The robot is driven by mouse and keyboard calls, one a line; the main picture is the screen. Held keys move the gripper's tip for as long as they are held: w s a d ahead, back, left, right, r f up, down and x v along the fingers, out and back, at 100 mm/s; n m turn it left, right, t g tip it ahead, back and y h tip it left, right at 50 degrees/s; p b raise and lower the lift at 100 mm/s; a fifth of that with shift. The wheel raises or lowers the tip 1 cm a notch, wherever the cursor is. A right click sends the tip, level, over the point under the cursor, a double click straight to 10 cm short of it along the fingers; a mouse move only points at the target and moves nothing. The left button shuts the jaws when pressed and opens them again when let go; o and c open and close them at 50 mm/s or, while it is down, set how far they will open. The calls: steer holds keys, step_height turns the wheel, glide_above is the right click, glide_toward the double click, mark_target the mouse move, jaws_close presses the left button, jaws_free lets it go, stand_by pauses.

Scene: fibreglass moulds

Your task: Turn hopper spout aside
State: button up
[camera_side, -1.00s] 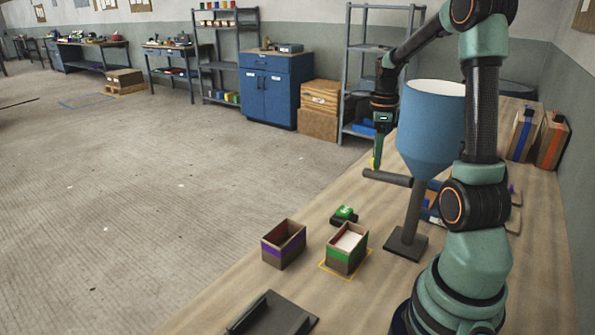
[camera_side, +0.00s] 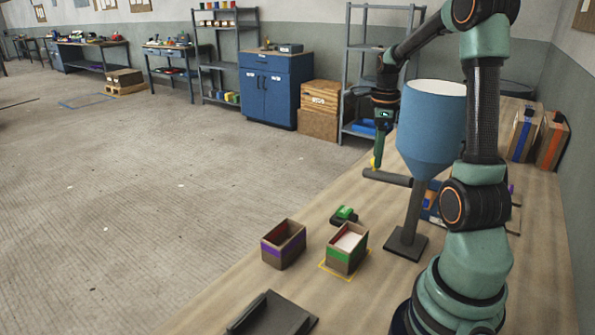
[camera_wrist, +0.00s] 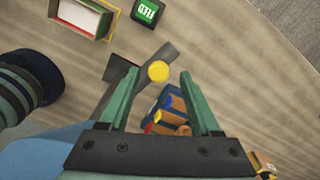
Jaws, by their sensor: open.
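The hopper (camera_side: 430,132) is a blue funnel on a grey post with a dark square foot (camera_side: 406,244). Its dark spout (camera_side: 392,179) sticks out to the left, with a yellow knob (camera_side: 374,164) near the outer end. My gripper (camera_side: 378,160) is at the knob, pointing down. In the wrist view my gripper (camera_wrist: 158,73) is open, with the yellow knob (camera_wrist: 158,71) between the fingertips and a gap on each side. The spout (camera_wrist: 167,56) runs diagonally beneath. Part of the hopper is hidden behind my arm in the side view.
A green-banded box (camera_side: 346,249) with white contents stands in a yellow outline, beside a purple-banded box (camera_side: 283,245). A small green device (camera_side: 344,214) lies behind them. A dark flat plate (camera_side: 275,314) is at the front. Blue and orange items (camera_wrist: 170,112) lie below the gripper.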

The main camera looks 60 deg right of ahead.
step_height(320, 180, up, 11)
steer(key=shift+r, duration=0.15)
stand_by(0.4)
steer(key=w+a+f+n+t, duration=0.1)
steer(key=a+f+n+t, duration=0.1)
steer(key=a+n, duration=1.2)
steer(key=w+a+f+n+t, duration=0.1)
steer(key=a+f+n+t, duration=0.1)
steer(key=a+n, duration=1.3)
steer(key=shift+n+t, duration=0.8)
steer(key=shift+n, duration=0.3)
steer(key=shift+f, duration=0.1)
